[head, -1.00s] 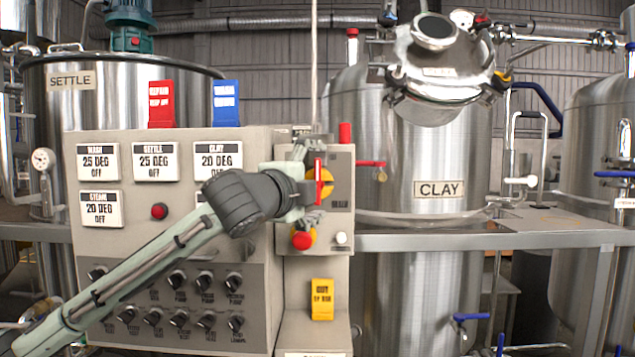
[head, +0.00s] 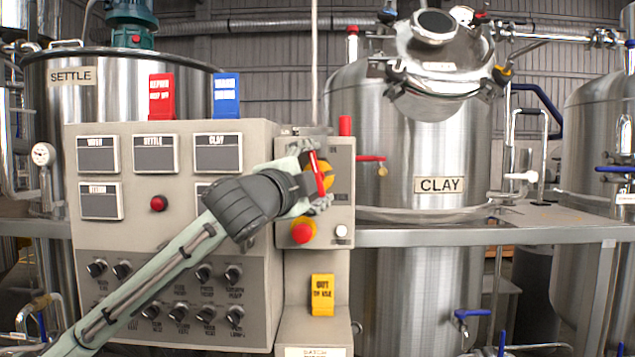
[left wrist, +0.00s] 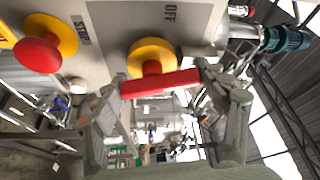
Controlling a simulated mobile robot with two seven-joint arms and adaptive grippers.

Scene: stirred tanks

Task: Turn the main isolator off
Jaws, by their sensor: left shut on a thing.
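The main isolator is a red bar handle (head: 318,172) on a yellow disc (head: 326,180), on the narrow grey panel right of the big control box. The handle leans, its top to the left. My left gripper (head: 311,177) is at the handle, with its fingers near the two ends. In the left wrist view the red handle (left wrist: 165,83) lies across between the fingers, in front of its yellow disc (left wrist: 152,52). An OFF label (left wrist: 170,12) shows beside the disc. My left gripper is shut on the handle. My right gripper is not in view.
A red stop button (head: 303,232) sits just below the isolator, with a white button (head: 341,231) beside it. The control box (head: 110,235) carries several dark displays (head: 155,154) and knobs. A red lever (head: 371,158) juts out to the right, before the CLAY tank (head: 405,170).

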